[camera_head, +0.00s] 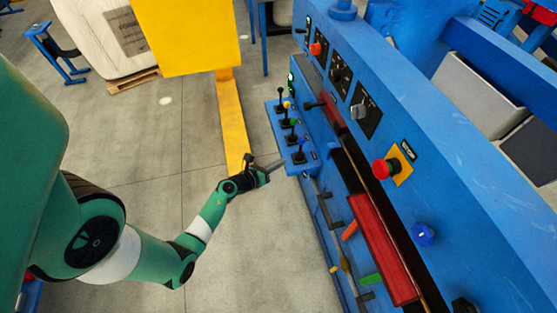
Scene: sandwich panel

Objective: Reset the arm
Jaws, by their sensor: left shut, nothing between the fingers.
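My left arm (205,222), green with white bands and dark joints, reaches in from the left and bends up toward the blue machine. My left gripper (276,164) is at its end, small in view and shut with nothing held. Its tip is just left of the near end of the blue lever panel (311,166). Several black levers with coloured knobs, among them a blue knob (300,141) and a green knob (294,122), stand on that panel. A gap between tip and panel edge is hard to judge. My right gripper is not in view.
The blue machine (440,190) fills the right side, with a red stop button (385,168), a red bar (384,247) and dials on its face. The grey floor (150,150) is open around my left arm.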

